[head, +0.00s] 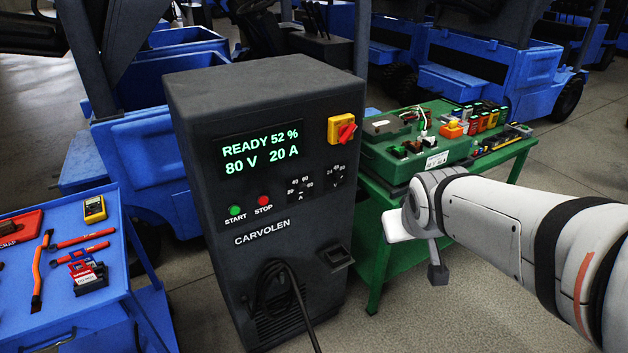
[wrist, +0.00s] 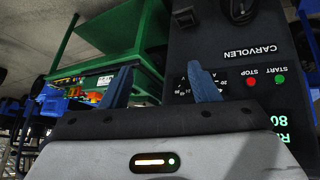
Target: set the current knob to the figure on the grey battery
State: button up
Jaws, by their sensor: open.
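The dark charger (head: 265,150) marked CARVOLEN stands in the middle of the head view; its display (head: 261,151) reads READY 52 %, 80 V 20 A. The current knob (head: 300,188), marked A, is on its front, left of the dial marked V (head: 335,174); its pointer is too small to read. In the wrist view the charger (wrist: 220,45) appears upside down, and one finger partly covers the dial area. My gripper (wrist: 161,84) is open and empty in front of the charger. I cannot make out a grey battery for certain; a label on the green case (head: 437,160) is unreadable.
A green table (head: 385,235) carries the green case and several small parts to the right. A blue cart (head: 60,285) with tools stands at the left. A red-and-yellow switch (head: 341,129) and a black cable (head: 290,285) are on the charger. Blue trucks stand behind.

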jog(key=w+a+f+n+t+b, duration=0.25)
jog(key=w+f, duration=0.25)
jog(key=w, duration=0.6)
jog(key=n+t+y+b, duration=0.6)
jog(key=n+y+b, duration=0.4)
jog(key=n, duration=0.1)
send_near(304, 192)
jog(key=w, duration=0.1)
jog(key=x, duration=0.4)
jog(key=p+x, duration=0.1)
jog(key=x, duration=0.2)
jog(key=shift+w+a+r, duration=0.1)
jog(key=shift+w+a, duration=0.05)
jog(key=shift+a, duration=0.3)
jog(key=shift+c, duration=0.5)
